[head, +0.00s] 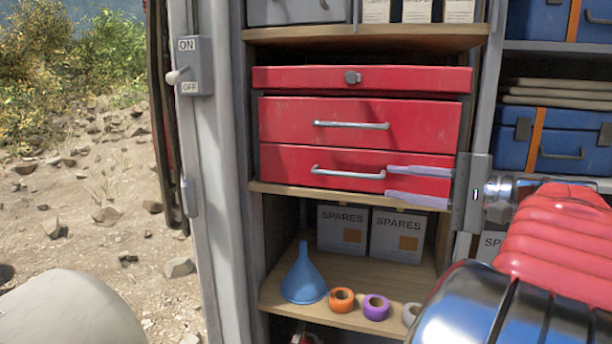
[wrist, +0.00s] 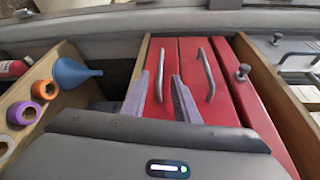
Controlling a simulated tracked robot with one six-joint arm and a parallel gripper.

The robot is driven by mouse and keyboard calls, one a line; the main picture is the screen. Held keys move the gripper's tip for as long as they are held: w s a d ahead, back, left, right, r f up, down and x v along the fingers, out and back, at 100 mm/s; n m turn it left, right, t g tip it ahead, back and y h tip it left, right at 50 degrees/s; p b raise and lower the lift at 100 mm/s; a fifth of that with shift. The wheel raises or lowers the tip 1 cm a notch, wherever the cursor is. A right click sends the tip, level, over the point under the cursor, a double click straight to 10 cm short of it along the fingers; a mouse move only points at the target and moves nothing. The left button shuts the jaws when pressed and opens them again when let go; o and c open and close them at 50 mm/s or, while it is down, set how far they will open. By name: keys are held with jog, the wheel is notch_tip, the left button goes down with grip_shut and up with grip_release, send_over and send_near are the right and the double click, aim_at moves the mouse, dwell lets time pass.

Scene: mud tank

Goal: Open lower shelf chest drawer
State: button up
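The red chest (head: 362,79) stands on a wooden shelf, with a lid and two drawers, all shut. The lower drawer (head: 285,167) has a grey bar handle (head: 347,173). My gripper (head: 387,182) is open and empty at the right end of that drawer. Its upper finger overlaps the drawer front and its lower finger is near the shelf edge. In the wrist view the lower drawer's handle (wrist: 160,75) appears between the two open fingers, ahead of the palm. I see no contact with the handle.
Below stand spares boxes (head: 341,230), a blue funnel (head: 303,278) and orange and purple tape rolls (head: 376,307). A grey post with a switch box (head: 194,66) is at left. Blue cases (head: 565,140) fill the right shelves. The wooden shelf edge (head: 330,194) runs just under the drawer.

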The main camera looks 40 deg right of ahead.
aim_at(347, 176)
dwell(0.4)
jog(key=x, duration=1.3)
jog(key=shift+w, duration=0.3)
jog(key=shift+c, duration=0.4)
grip_shut()
jog(key=shift+f, duration=0.1)
